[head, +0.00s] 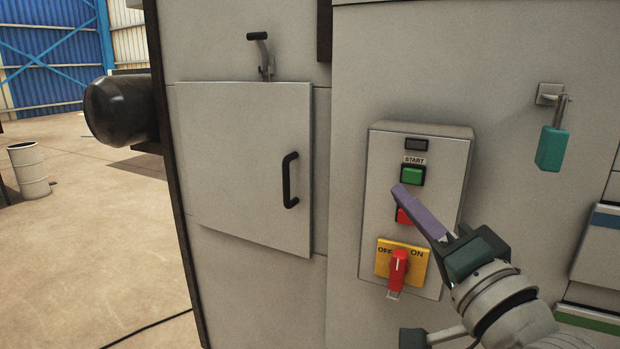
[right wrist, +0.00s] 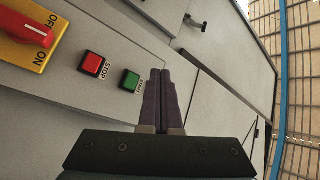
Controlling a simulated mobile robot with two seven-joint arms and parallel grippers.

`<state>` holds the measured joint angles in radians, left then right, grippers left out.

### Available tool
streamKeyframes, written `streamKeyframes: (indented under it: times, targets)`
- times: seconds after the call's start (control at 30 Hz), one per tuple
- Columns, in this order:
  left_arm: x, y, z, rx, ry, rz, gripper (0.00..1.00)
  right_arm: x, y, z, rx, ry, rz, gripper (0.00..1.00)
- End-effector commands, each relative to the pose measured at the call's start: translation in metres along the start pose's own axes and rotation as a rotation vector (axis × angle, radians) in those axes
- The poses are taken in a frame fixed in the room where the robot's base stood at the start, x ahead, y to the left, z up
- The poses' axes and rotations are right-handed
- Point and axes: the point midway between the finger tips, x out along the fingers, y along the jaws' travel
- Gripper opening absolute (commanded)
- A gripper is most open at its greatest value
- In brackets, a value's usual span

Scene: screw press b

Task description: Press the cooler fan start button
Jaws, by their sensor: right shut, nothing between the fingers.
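A green START button (head: 412,175) sits near the top of a grey control box on the machine's front. It also shows in the right wrist view (right wrist: 130,81), just left of the fingertips. My right gripper (head: 405,193) is shut and empty, with its purple fingers pointing up and left. In the head view its tips are just below the green button and partly cover the red button (head: 403,216). The red STOP button shows fully in the right wrist view (right wrist: 92,64). I cannot tell whether the tips touch the box. My left gripper is not in view.
A red rotary switch (head: 397,268) on a yellow OFF/ON plate (head: 419,262) is low on the box. A teal-handled lever (head: 552,147) sticks out at the right. A cabinet door with a black handle (head: 289,180) is at the left. A barrel (head: 29,169) stands far left.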

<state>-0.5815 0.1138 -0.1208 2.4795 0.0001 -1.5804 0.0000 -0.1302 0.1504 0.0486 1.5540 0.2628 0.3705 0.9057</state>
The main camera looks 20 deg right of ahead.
Motion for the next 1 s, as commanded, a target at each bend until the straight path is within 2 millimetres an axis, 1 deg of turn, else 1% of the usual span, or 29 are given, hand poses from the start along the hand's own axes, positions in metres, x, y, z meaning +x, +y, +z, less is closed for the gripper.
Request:
streamKeyframes:
  times: [0.03, 0.1, 0.3, 0.4, 0.6, 1.0]
  targets:
    - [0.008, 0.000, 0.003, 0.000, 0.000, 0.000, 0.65, 0.005, 0.007, -0.002, -0.003, 0.001, -0.003, 0.00]
    - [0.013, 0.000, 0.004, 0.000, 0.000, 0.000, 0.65, 0.012, 0.013, -0.007, -0.004, 0.000, -0.002, 0.00]
    - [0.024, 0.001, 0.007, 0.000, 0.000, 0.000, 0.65, 0.029, 0.024, -0.020, -0.003, 0.000, -0.001, 0.00]
    - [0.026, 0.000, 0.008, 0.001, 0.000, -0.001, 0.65, 0.035, 0.027, -0.024, 0.000, 0.000, -0.001, 0.00]
    - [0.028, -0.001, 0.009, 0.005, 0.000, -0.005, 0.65, 0.039, 0.029, -0.029, -0.001, 0.000, 0.001, 0.00]
    - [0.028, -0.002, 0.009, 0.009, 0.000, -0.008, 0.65, 0.039, 0.029, -0.029, 0.000, 0.000, 0.001, 0.00]
